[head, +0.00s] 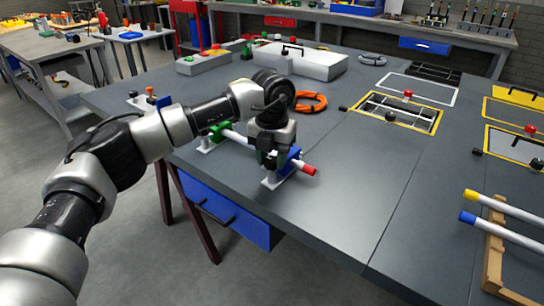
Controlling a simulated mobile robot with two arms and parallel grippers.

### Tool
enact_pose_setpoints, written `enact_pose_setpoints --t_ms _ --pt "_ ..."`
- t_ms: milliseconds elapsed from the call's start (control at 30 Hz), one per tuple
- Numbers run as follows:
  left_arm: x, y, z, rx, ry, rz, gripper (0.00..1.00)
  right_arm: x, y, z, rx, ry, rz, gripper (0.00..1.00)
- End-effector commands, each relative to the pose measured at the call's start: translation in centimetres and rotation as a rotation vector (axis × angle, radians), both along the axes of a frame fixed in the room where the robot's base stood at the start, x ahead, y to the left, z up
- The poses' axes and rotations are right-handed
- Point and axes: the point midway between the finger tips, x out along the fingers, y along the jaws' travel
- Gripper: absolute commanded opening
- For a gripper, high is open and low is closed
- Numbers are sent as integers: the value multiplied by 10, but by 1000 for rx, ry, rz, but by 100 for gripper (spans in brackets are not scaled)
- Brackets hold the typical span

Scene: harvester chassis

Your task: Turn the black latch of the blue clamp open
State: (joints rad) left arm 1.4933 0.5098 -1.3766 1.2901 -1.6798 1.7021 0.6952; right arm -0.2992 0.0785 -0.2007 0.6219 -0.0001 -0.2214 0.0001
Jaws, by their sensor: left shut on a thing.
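The blue clamp (291,158) sits on a light stand near the front edge of the grey bench. It is around a white rod with a red end cap (309,169). My left gripper (269,158) points down at the clamp's left side and is shut on the black latch there. The gripper hides most of the latch, so its angle cannot be told. A green clamp (217,132) holds the rod farther left, partly behind my arm. My right gripper is not in view.
An orange cable coil (311,102) lies behind the gripper. A grey case (306,62) stands farther back. A yellow-framed opening (398,112) is to the right. Rods with yellow and blue ends rest on a wooden rack (494,245). The bench right of the clamp is clear.

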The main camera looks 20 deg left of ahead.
Motion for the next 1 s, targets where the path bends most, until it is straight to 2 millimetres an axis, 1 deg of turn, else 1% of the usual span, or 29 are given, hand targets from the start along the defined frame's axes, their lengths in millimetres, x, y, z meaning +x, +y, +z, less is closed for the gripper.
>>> enact_pose_setpoints --t_ms 33,67,100,333,467,567,800,900,1000 --pt "1 0 1 0 -2 3 42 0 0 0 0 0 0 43" --pt "0 0 1 0 -2 3 46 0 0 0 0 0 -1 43" --pt "0 0 1 0 -2 2 48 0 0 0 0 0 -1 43" --pt "0 0 1 0 -1 1 48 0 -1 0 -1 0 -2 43" --pt "1 0 9 0 -2 1 48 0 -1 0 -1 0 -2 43" --pt "1 0 25 0 -5 0 48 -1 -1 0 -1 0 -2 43" --pt "1 0 74 0 -5 0 48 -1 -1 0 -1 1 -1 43" --pt "1 0 90 -1 -3 1 48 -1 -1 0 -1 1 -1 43" --pt "1 0 101 0 -3 1 48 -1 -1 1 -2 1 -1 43"
